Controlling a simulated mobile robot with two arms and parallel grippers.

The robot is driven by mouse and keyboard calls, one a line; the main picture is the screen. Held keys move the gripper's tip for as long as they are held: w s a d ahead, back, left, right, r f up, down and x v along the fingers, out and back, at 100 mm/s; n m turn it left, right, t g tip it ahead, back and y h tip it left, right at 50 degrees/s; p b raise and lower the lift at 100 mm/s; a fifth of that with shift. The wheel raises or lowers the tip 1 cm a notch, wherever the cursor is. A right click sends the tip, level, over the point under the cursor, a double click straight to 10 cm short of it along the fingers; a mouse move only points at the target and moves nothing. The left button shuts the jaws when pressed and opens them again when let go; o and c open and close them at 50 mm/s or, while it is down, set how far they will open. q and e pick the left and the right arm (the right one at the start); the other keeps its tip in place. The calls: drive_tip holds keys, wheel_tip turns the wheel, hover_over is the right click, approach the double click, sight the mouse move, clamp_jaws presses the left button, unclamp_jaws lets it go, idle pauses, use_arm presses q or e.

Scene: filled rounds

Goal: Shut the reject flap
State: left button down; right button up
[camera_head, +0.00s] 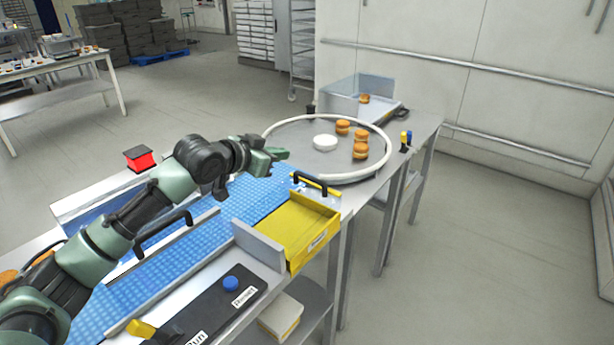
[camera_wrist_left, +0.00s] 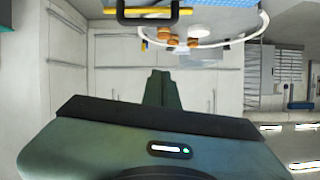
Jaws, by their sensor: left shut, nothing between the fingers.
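The reject flap (camera_head: 325,190) shows as a yellow-edged bar with a black handle (camera_head: 312,182), at the far end of the blue belt, just behind the yellow reject bin (camera_head: 310,222). I cannot tell how far open it stands. My left gripper (camera_head: 283,154) is shut and empty, above the far end of the belt, up and left of the handle and apart from it. In the left wrist view the shut fingers (camera_wrist_left: 163,74) point toward the wall, with the black handle (camera_wrist_left: 147,14) at the top edge. My right gripper is out of view.
A round rimmed table (camera_head: 290,137) with several filled rounds and a white disc lies beyond the flap. A grey guide plate (camera_head: 258,245) stands at the bin's near side. A control panel with a blue button (camera_head: 231,283) is nearer. Floor at right is clear.

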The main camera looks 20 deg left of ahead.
use_arm(q)
drive_tip(key=s+d+n, duration=0.1)
drive_tip(key=s+n, duration=0.1)
drive_tip(key=p, duration=0.3)
hover_over(305, 192)
wheel_tip(305, 192, down, 4)
drive_tip(key=f, duration=0.3)
drive_tip(key=shift+s+p, duration=0.25)
drive_tip(key=shift+p, duration=0.1)
drive_tip(key=shift+s+a+f+h, duration=0.15)
drive_tip(key=shift+f+h, duration=0.15)
drive_tip(key=shift+f, duration=0.3)
drive_tip(key=shift+w+d+f+b, duration=0.1)
drive_tip(key=shift+w+f+b, duration=0.1)
drive_tip(key=shift+f+b, duration=0.25)
drive_tip(key=shift+w+d+f+b, duration=0.1)
drive_tip(key=shift+w+f+b, duration=0.1)
drive_tip(key=shift+f+b, duration=0.25)
